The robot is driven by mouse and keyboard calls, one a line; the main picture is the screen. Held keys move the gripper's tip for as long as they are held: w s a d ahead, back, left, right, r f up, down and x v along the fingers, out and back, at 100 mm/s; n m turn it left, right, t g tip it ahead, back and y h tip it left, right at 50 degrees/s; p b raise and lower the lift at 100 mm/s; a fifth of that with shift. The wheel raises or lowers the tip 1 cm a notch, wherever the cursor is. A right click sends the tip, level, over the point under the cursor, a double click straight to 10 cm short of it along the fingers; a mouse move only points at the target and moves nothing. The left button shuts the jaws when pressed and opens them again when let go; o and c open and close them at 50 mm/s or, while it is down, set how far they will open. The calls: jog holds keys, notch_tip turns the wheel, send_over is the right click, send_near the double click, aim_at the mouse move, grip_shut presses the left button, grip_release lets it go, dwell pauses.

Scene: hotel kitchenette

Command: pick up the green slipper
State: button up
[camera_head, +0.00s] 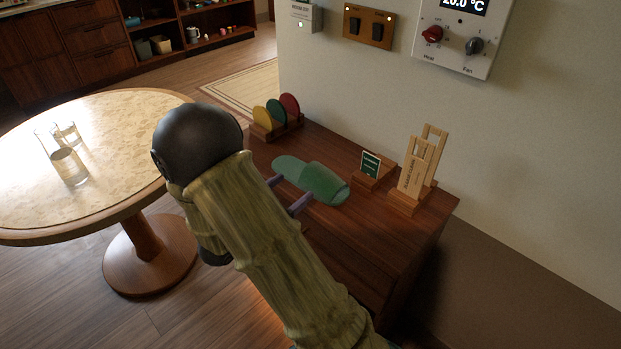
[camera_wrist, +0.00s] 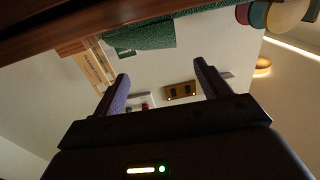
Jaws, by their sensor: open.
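The green slipper (camera_head: 325,183) lies on top of the dark wooden cabinet, near its front edge. Part of it shows at the top of the wrist view (camera_wrist: 145,36), past the cabinet edge. My gripper (camera_head: 286,194) is at the near side of the slipper, its purple fingers pointing toward it. In the wrist view my gripper (camera_wrist: 163,76) is open, with nothing between its fingers and the slipper beyond the tips. Whether a fingertip touches the slipper I cannot tell. My arm hides part of the cabinet front.
On the cabinet (camera_head: 395,238) stand a coaster rack (camera_head: 277,128) at the back left, a small green sign (camera_head: 370,164) and a wooden card holder (camera_head: 413,176) at right. The wall rises behind. A round table (camera_head: 108,110) with glasses (camera_head: 68,165) stands left.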

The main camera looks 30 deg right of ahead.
aim_at(318, 169)
jog(key=shift+x, duration=2.75)
jog(key=shift+f+x, duration=0.1)
jog(key=shift+x, duration=1.2)
jog(key=shift+f+x, duration=0.15)
jog(key=shift+x, duration=1.15)
jog(key=c, duration=1)
notch_tip(318, 169, up, 10)
jog(key=shift+r+p, duration=0.1)
jog(key=shift+p, duration=0.65)
jog(key=shift+c, duration=0.2)
